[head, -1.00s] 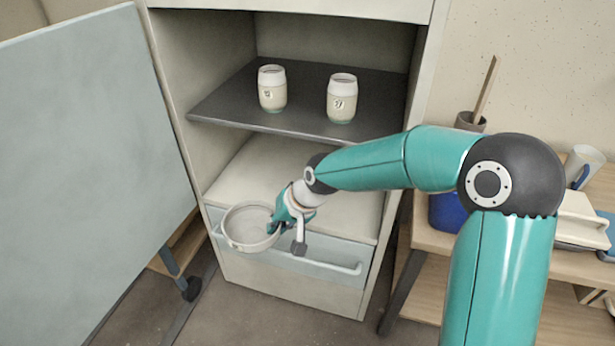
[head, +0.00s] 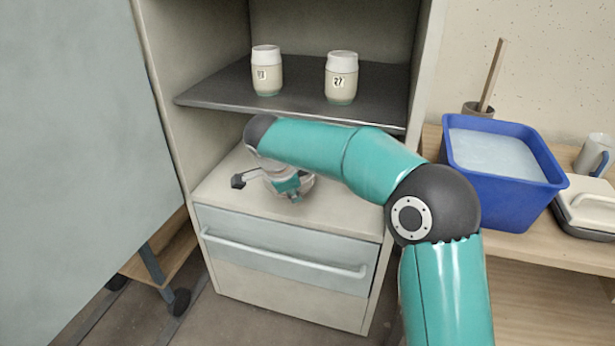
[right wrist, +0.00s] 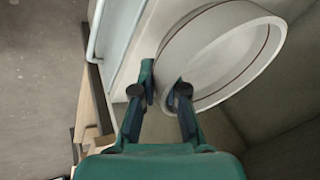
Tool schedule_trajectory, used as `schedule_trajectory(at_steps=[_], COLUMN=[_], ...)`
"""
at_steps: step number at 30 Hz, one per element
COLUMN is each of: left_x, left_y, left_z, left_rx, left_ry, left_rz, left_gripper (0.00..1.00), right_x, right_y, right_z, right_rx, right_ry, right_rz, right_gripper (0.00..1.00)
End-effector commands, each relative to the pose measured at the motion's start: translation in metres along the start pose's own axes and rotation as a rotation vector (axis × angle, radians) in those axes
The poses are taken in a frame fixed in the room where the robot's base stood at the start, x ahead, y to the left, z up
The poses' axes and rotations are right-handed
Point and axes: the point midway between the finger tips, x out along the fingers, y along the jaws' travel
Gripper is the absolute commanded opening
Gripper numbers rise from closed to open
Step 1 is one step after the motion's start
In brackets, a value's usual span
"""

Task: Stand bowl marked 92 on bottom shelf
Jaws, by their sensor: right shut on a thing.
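The bowl (right wrist: 226,58) is pale with a dark line near its rim; it fills the upper right of the right wrist view. My right gripper (right wrist: 165,92) is shut on its wall, one finger on each side. In the head view my right gripper (head: 291,188) is inside the cabinet over the bottom shelf (head: 335,218), and gripper and arm hide most of the bowl. I cannot tell whether the bowl touches the shelf, and its mark does not show. My left gripper is not in view.
Two pale jars, the left (head: 267,72) and the right (head: 341,78), stand on the dark upper shelf (head: 215,92), just above my arm. A drawer handle (head: 285,257) runs below. A blue tub (head: 500,190) stands on the right table. A large panel (head: 70,150) is at left.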

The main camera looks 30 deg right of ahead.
Motion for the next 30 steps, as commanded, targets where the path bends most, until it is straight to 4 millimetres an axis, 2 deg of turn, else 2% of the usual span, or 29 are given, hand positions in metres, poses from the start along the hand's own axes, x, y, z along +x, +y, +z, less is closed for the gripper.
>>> schedule_trajectory(at_steps=[5,12,15,23,30], left_x=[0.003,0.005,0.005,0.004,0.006], left_y=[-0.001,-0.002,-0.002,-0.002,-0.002], left_z=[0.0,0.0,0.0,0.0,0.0], left_rx=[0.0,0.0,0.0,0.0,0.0], left_ry=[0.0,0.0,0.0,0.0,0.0], left_rz=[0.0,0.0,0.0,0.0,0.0], left_gripper=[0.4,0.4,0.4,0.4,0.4], right_x=[0.024,0.073,0.087,0.104,0.132], right_y=[-0.013,-0.041,-0.05,-0.06,-0.068], right_z=[-0.011,-0.03,-0.036,-0.043,-0.05], right_rx=[0.016,0.014,0.014,0.011,0.011], right_ry=[0.007,0.006,0.005,0.005,0.004], right_rz=[0.005,0.004,0.004,0.003,0.003], right_gripper=[0.0,0.0,0.0,0.0,0.0])
